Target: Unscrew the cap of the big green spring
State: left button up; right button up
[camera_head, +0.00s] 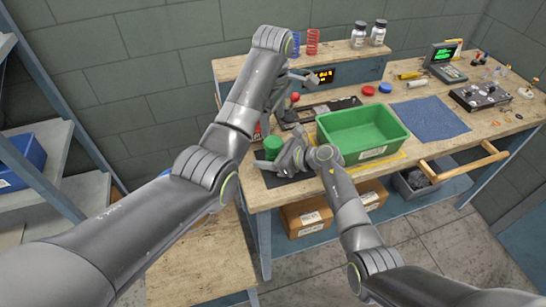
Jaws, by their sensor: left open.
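A green round, cylinder-like thing (272,145), probably the capped green spring, stands on a dark mat at the left end of the bench. Its lower part is partly covered, so I cannot tell the cap from the coils. My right gripper (277,161) is at its base, with its fingers beside it; whether they are closed on it cannot be told. My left gripper (304,85) is open, above and behind the green thing, in front of the raised shelf, apart from it.
A green bin (360,151) stands right of my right gripper. A red cap (368,91) and a blue cap (385,88) lie behind it. A blue mat (430,118) lies to the right.

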aim_at(273, 141)
jog(key=c, duration=1.2)
pick_arm(q)
jog(key=shift+c, duration=1)
pick_arm(e)
grip_shut()
pick_arm(q)
jog(key=m, duration=0.5)
jog(key=shift+m, duration=0.3)
jog(key=m, duration=0.4)
jog(key=shift+m, duration=0.3)
jog(key=m, duration=0.4)
jog(key=shift+m, duration=0.4)
jog(key=m, duration=0.4)
jog(key=shift+m, duration=0.3)
jog(key=m, duration=0.4)
jog(key=shift+m, duration=0.3)
jog(key=m, duration=1.6)
jog(key=shift+f, duration=4)
